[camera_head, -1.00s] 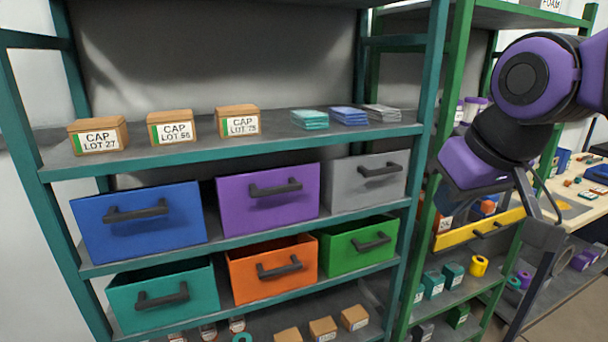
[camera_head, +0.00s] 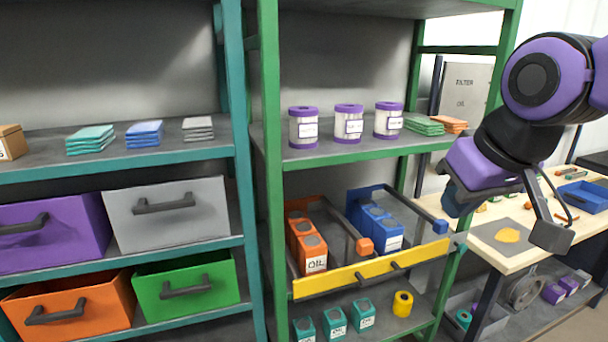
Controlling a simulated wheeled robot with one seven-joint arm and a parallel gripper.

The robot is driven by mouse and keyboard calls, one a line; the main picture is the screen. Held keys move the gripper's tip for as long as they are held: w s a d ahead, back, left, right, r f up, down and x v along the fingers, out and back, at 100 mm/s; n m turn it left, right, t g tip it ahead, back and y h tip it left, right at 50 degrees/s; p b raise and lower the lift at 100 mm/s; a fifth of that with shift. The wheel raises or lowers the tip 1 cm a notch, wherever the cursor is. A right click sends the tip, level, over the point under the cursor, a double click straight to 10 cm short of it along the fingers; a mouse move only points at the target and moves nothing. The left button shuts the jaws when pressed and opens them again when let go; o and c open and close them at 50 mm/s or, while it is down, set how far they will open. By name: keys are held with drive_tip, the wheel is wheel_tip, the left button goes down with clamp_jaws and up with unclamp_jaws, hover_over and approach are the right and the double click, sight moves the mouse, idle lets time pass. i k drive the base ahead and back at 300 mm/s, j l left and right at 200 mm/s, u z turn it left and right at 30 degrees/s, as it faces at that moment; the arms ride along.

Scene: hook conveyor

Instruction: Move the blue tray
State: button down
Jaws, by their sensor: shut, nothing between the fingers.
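A shallow blue tray (camera_head: 583,198) lies on the wooden workbench at the right edge of the picture. Small parts lie around it, and its right end is near the picture's edge. My gripper (camera_head: 549,236) hangs at the right, in front of the workbench. It is shut and empty, and appears apart from the tray, to its left and lower in the picture.
The teal shelf with purple, grey, orange and green bins is at the left. A grey mat with a yellow patch (camera_head: 507,235) lies on the workbench.

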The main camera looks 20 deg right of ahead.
sight(590, 198)
drive_tip(key=l+u, duration=0.1)
drive_tip(key=l, duration=5.15)
drive_tip(key=i+l, duration=0.1)
drive_tip(key=l, duration=0.3)
drive_tip(key=i+l, duration=0.15)
drive_tip(key=l, duration=0.3)
drive_tip(key=i+l, duration=0.1)
drive_tip(key=l, duration=0.3)
drive_tip(key=i+l, duration=0.15)
drive_tip(key=l, duration=0.3)
